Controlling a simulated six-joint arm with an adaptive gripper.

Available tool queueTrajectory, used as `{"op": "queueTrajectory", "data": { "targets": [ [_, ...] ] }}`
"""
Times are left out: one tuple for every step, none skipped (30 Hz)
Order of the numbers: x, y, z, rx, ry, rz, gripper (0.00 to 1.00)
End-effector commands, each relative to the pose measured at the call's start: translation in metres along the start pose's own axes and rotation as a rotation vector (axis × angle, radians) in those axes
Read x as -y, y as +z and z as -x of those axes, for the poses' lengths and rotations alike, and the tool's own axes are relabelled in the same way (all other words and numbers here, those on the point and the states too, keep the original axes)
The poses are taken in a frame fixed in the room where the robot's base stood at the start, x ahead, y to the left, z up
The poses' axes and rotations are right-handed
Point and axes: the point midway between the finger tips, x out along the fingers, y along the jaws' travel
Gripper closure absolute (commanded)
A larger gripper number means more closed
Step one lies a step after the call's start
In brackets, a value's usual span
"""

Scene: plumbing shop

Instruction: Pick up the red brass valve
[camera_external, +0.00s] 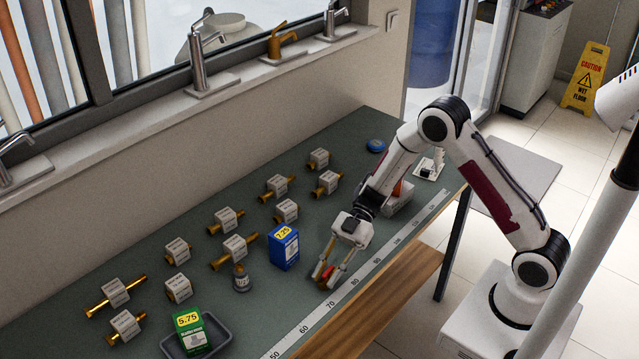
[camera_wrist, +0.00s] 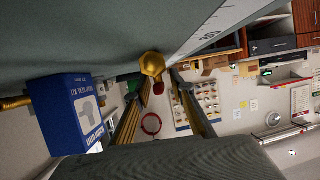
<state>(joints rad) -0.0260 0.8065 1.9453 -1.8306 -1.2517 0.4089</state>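The red brass valve shows as a gold, faceted brass end (camera_wrist: 152,63) with a small red part at my fingertips in the wrist view. In the external view its red part (camera_external: 327,273) shows low between my fingers, at the table's front side near the ruler strip. My gripper (camera_external: 326,277) points down at the table, with one finger on each side of the valve. In the wrist view, my gripper (camera_wrist: 161,82) has its fingers apart, with a gap beside the red part. The fingers hide much of the valve, and firm contact is not visible.
A green box (camera_external: 190,331) stands in a dark tray (camera_external: 222,335). Several tagged brass fittings (camera_external: 235,247) cover the back left. The ruler strip (camera_external: 345,303) is clear.

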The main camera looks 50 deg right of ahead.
Motion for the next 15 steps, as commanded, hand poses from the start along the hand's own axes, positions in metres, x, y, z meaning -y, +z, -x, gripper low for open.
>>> {"op": "queueTrajectory", "data": {
  "targets": [
    [0.0000, -0.0001, 0.0001, 0.000, 0.000, 0.000, 0.94],
    [0.0000, -0.0001, 0.0001, 0.000, 0.000, 0.000, 1.00],
    [0.0000, -0.0001, 0.0001, 0.000, 0.000, 0.000, 1.00],
    [0.0000, -0.0001, 0.0001, 0.000, 0.000, 0.000, 1.00],
    [0.0000, -0.0001, 0.0001, 0.000, 0.000, 0.000, 1.00],
    [-0.0001, -0.0004, 0.0001, -0.001, 0.000, 0.000, 1.00],
    [-0.0001, -0.0004, 0.0001, -0.001, 0.000, 0.000, 1.00],
    [-0.0001, -0.0004, 0.0001, -0.001, 0.000, 0.000, 1.00],
    [-0.0001, -0.0004, 0.0001, -0.001, 0.000, 0.000, 1.00],
    [-0.0001, -0.0004, 0.0001, -0.001, 0.000, 0.000, 1.00],
    [-0.0001, -0.0004, 0.0002, -0.001, 0.000, 0.000, 1.00],
    [-0.0001, -0.0006, 0.0002, -0.001, 0.000, 0.001, 1.00],
    [-0.0001, -0.0009, 0.0004, -0.001, 0.000, 0.001, 1.00],
    [-0.0002, -0.0013, 0.0005, -0.001, 0.000, 0.001, 1.00],
    [-0.0002, -0.0021, 0.0009, -0.001, 0.000, 0.001, 1.00]
  ]
}}
